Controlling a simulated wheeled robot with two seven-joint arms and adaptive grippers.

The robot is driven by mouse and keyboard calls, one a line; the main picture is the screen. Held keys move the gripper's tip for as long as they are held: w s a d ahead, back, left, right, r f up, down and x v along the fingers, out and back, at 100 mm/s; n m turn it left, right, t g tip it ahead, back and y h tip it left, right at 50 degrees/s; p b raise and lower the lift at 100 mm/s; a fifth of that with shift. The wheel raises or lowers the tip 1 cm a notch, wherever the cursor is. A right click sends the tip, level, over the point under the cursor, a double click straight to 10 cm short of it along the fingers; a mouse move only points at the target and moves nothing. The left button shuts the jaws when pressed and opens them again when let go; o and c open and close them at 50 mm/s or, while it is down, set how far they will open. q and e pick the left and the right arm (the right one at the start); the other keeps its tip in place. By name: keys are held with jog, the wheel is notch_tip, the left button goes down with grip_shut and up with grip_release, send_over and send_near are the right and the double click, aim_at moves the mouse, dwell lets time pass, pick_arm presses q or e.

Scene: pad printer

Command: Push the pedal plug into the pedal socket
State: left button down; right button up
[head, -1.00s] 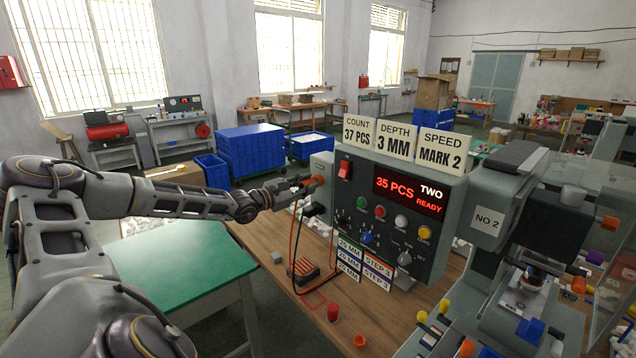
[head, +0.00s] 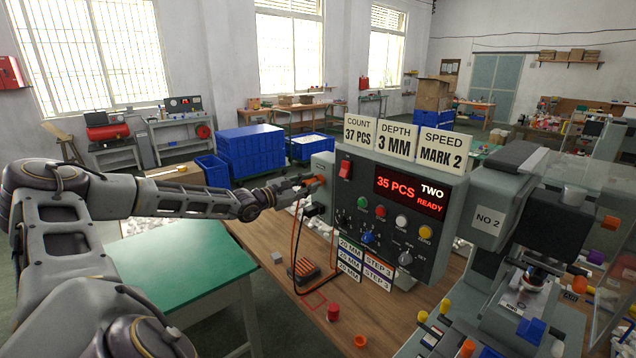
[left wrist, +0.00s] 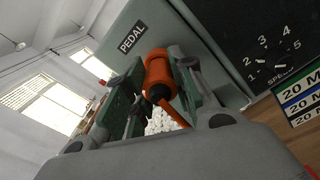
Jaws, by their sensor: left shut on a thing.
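My left gripper (head: 308,182) is shut on the orange pedal plug (head: 321,179) at the left side of the grey control box (head: 445,195). In the left wrist view the orange plug (left wrist: 159,74) sits between the two fingers, its black cable end toward the camera. Its front end points at the grey side panel (left wrist: 185,40), beside the PEDAL label (left wrist: 131,38). The pedal socket is hidden behind the plug, and I cannot tell how deep the plug sits. My right gripper is not in view.
An orange cable (head: 294,245) hangs below the gripper near an orange-and-black item (head: 304,271) on the wooden bench (head: 260,245). The pad printer (head: 500,240) fills the right. A green-topped table (head: 180,270) lies under my left arm.

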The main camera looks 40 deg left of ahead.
aim_at(304, 186)
pick_arm(q)
jog(key=shift+w+r, duration=0.1)
jog(key=c, duration=1.5)
grip_release()
jog(key=o, duration=0.4)
jog(key=shift+w, duration=0.3)
jog(key=shift+s, duration=0.1)
jog(key=shift+s, duration=0.2)
jog(key=shift+s+a+b, duration=0.2)
jog(key=shift+s+b, duration=0.15)
jog(key=shift+s, duration=2.5)
jog(key=shift+s, duration=0.1)
